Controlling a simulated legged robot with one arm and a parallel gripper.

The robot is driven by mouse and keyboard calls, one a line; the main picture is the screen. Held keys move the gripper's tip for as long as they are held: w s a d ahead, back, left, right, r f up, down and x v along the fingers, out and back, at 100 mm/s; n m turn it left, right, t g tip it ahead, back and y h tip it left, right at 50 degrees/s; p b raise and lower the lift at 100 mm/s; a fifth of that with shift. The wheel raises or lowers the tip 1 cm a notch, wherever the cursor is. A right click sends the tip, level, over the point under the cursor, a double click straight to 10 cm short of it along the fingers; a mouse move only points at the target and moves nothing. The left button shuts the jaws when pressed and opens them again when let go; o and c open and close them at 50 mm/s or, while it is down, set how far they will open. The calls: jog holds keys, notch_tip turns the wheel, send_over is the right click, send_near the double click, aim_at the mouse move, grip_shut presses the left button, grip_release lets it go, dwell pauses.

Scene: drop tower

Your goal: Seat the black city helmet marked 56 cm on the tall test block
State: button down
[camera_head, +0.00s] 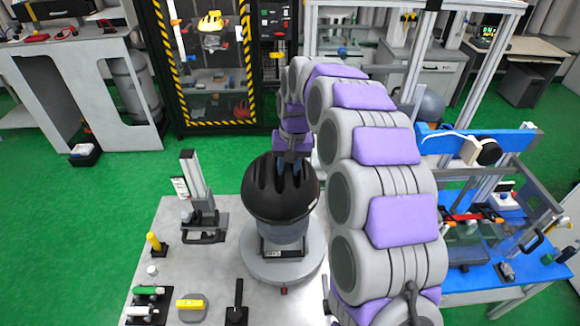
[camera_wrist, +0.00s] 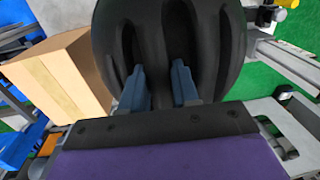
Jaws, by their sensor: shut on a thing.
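The black helmet (camera_head: 268,201) is dome-side up with long vents, over a grey block (camera_head: 282,233) on a round grey base (camera_head: 256,266). The helmet hides the block's top, and I cannot tell whether it rests fully on it. A small label (camera_head: 284,253) is on the block's front foot, too small to read. My gripper (camera_head: 289,163) reaches the helmet's top from behind. In the wrist view, the blue fingers of my gripper (camera_wrist: 158,85) go into the vents of the helmet (camera_wrist: 170,35), shut on it. No 56 cm mark is readable.
A grey table (camera_head: 215,270) carries a vertical gauge stand (camera_head: 196,187), a yellow-topped post (camera_head: 154,242) and several small tools at the left. A blue bench (camera_head: 530,262) stands at the right. The wrist view shows a cardboard box (camera_wrist: 58,80) beside the helmet.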

jog(key=shift+a+f+b, duration=0.25)
jog(key=shift+f+b, duration=0.05)
jog(key=shift+f, duration=0.35)
notch_tip(320, 180, down, 8)
jog(key=b, duration=0.3)
jog(key=shift+d+r+b, duration=0.15)
jog(key=shift+r+b, duration=0.1)
jog(key=shift+b, duration=0.1)
jog(key=shift+d+f+b, duration=0.25)
jog(key=shift+d+f, duration=0.05)
jog(key=shift+f, duration=0.4)
jog(key=shift+d+f+b, duration=0.25)
jog(key=shift+d+f, duration=0.05)
jog(key=shift+f, duration=0.35)
jog(key=shift+a+f, duration=0.25)
jog(key=shift+f, duration=0.65)
jog(key=shift+s, duration=0.1)
jog(key=shift+f, duration=0.2)
